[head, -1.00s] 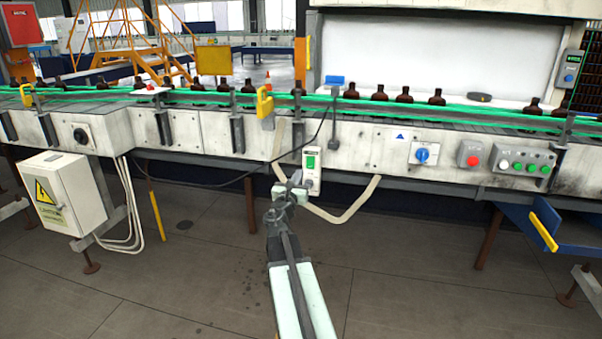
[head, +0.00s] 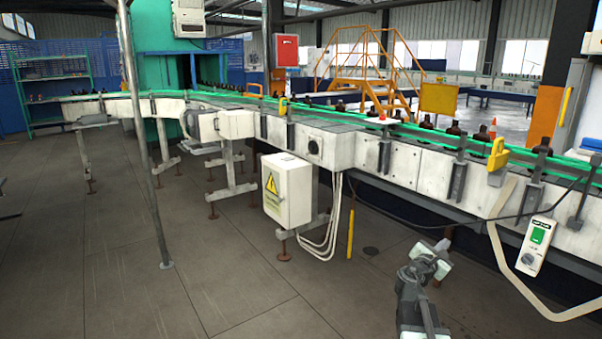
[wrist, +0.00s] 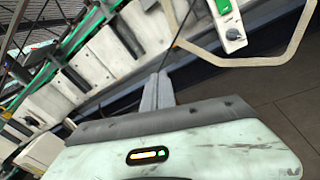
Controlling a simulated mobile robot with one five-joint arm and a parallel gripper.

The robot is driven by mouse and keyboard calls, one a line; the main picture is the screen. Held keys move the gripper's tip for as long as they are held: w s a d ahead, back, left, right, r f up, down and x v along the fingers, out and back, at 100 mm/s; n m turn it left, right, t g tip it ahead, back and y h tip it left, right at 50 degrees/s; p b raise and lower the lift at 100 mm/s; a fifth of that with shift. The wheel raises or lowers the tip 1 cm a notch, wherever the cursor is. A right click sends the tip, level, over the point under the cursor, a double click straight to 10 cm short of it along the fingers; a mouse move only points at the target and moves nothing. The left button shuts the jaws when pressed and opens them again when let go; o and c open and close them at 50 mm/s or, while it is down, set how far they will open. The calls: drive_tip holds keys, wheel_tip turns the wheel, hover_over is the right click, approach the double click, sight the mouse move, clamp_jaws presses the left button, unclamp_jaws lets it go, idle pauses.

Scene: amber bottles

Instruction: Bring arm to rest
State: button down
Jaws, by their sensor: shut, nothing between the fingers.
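My gripper (head: 441,247) shows at the lower right of the head view, in front of the conveyor and over the floor. In the wrist view its fingers (wrist: 158,90) lie close together, shut and empty. They point toward the side of the conveyor (head: 412,165), apart from it as far as I can tell. Amber bottles (head: 453,129) stand in a row on the conveyor, behind the green guide rails.
A white electrical box (head: 288,190) with a warning sign hangs under the conveyor. A green-button switch box (head: 537,245) and a looped cream cable are at right. A grey post (head: 150,150) stands on the left. Open floor (head: 90,270) lies at lower left.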

drive_tip(key=s+a+f+m+g+y, duration=0.35)
drive_tip(key=a+f+m, duration=0.25)
drive_tip(key=a+f, duration=0.25)
drive_tip(key=s+a+f+m+g+y, duration=0.35)
drive_tip(key=a+f+m, duration=0.25)
drive_tip(key=a+f, duration=0.25)
drive_tip(key=s+a+f+m+g+y, duration=0.3)
drive_tip(key=s+a+m, duration=0.2)
drive_tip(key=s+a, duration=0.2)
drive_tip(key=s+a+f+m+g+y, duration=0.2)
drive_tip(key=s+a+f+m+y, duration=0.1)
drive_tip(key=s+a+m, duration=0.4)
wheel_tip(320, 180, up, 27)
drive_tip(key=w+n+p, duration=0.1)
drive_tip(key=p, duration=2.6)
drive_tip(key=shift+a+f+n, duration=0.15)
drive_tip(key=shift+a+n, duration=0.15)
drive_tip(key=shift+a, duration=0.05)
drive_tip(key=shift+w, duration=0.1)
